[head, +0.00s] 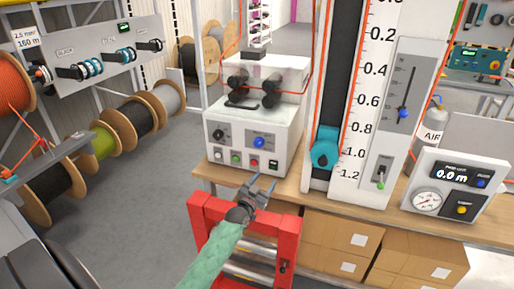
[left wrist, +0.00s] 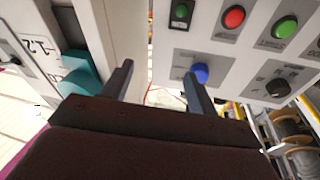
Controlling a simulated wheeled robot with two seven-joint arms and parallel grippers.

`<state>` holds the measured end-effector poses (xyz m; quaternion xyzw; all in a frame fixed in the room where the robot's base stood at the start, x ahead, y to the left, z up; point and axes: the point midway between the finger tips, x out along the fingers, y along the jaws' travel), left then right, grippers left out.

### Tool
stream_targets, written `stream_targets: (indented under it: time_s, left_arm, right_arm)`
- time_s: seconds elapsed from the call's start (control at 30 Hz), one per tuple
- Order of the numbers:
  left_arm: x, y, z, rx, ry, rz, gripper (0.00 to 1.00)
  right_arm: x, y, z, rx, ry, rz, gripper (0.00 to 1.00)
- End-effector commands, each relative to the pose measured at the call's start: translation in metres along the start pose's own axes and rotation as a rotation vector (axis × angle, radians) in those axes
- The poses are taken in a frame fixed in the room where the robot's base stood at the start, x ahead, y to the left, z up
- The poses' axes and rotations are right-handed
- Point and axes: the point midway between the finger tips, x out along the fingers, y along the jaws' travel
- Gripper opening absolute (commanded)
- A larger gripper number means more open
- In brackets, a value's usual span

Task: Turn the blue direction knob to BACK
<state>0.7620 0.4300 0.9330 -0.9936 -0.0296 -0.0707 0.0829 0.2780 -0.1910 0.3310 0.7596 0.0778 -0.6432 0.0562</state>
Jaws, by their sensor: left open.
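The blue direction knob (head: 259,142) sits on the front panel of the white control box (head: 284,150), right of a black knob (head: 219,135). Its label and pointer are too small to read. My left gripper (head: 262,184) is open and empty, in front of and below the panel, apart from the knob. In the left wrist view the panel appears upside down; the blue knob (left wrist: 200,73) shows just beyond the tip of the right-hand finger, and the open left gripper (left wrist: 159,78) has nothing between its fingers. My right gripper is not in view.
A red frame (head: 208,208) with rollers stands below my left gripper. The tall white scale (head: 355,120) and a teal clamp (head: 324,150) stand to the right. Cable reels (head: 140,112) are at left.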

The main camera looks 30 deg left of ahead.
Motion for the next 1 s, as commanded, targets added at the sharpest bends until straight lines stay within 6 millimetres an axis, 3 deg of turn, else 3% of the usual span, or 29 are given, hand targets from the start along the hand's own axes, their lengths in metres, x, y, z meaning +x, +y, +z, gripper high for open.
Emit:
stream_targets:
  time_s: [0.1, 0.3, 0.47, 0.6, 1.0]
  left_arm:
    - [0.025, -0.045, -0.015, 0.003, 0.116, -0.105, 0.59]
    - [0.039, -0.082, -0.028, 0.006, 0.209, -0.2, 0.59]
    - [0.047, -0.087, -0.033, 0.007, 0.218, -0.21, 0.59]
    - [0.064, -0.09, -0.038, 0.008, 0.218, -0.209, 0.59]
    - [0.107, -0.099, -0.046, 0.007, 0.216, -0.207, 0.59]
  right_arm:
    - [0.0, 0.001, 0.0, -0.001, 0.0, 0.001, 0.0]
    - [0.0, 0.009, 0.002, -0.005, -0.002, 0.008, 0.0]
    - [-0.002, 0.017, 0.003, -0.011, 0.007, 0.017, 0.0]
    - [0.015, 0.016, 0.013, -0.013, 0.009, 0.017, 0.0]
    - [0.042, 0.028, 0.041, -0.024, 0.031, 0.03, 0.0]
